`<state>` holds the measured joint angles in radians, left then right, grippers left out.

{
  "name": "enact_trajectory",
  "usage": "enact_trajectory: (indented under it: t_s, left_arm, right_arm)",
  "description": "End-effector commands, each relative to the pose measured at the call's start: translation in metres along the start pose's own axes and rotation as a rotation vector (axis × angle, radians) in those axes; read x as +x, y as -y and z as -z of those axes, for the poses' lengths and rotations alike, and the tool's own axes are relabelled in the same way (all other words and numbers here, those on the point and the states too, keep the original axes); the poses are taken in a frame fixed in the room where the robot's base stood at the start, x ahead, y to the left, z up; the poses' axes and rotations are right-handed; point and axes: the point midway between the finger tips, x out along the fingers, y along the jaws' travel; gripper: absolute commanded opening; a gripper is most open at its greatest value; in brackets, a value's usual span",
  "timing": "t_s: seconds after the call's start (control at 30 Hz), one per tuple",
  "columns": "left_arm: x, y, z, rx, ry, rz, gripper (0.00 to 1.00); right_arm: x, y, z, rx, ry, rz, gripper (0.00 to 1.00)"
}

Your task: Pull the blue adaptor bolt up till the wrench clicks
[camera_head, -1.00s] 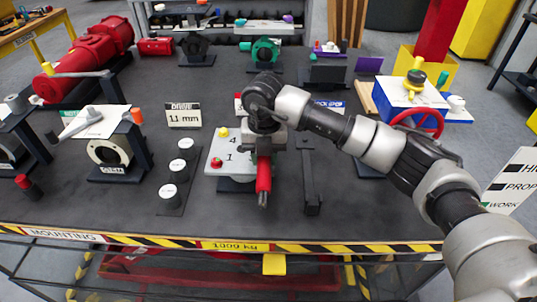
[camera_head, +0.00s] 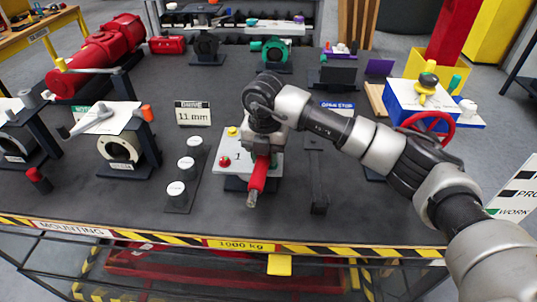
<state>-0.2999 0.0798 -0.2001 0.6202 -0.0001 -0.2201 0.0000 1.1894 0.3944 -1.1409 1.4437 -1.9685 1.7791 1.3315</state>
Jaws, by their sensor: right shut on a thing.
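My right gripper (camera_head: 262,150) points down over a white plate (camera_head: 240,162) near the table's front middle. It is shut on a red-handled tool (camera_head: 258,175), likely the wrench, whose grey end points toward the front edge and slightly left. The fingertips are mostly hidden by my own wrist. The plate bears a red button (camera_head: 225,161), a yellow knob (camera_head: 233,131) and a numeral 1. I cannot make out the blue adaptor bolt; it may be hidden behind my wrist. My left gripper is not in view.
Several white-topped cylinders (camera_head: 186,163) stand left of the plate, below an 11 mm sign (camera_head: 193,114). A dark bracket (camera_head: 317,180) stands just right. A blue box with a red handwheel (camera_head: 432,124) is farther right. The table's front strip is clear.

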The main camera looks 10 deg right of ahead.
Motion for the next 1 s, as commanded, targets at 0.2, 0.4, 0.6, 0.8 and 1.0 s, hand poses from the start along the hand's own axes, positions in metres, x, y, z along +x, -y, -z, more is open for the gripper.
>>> enact_trajectory:
  t_s: [0.2,0.4,0.6,0.8,1.0]
  left_arm:
    - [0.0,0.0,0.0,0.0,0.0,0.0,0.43]
    - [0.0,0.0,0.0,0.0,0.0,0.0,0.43]
    - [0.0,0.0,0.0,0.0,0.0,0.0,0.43]
    - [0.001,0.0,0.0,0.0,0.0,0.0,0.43]
    - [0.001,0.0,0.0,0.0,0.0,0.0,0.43]
  right_arm:
    - [-0.002,-0.008,-0.001,0.057,0.003,-0.002,0.0]
    - [-0.002,-0.013,-0.001,0.094,0.004,-0.002,0.0]
    - [-0.002,-0.013,-0.001,0.099,0.003,-0.002,0.0]
    - [-0.002,-0.014,-0.001,0.102,0.003,-0.002,0.0]
    - [-0.001,-0.018,-0.002,0.144,0.003,-0.001,0.0]
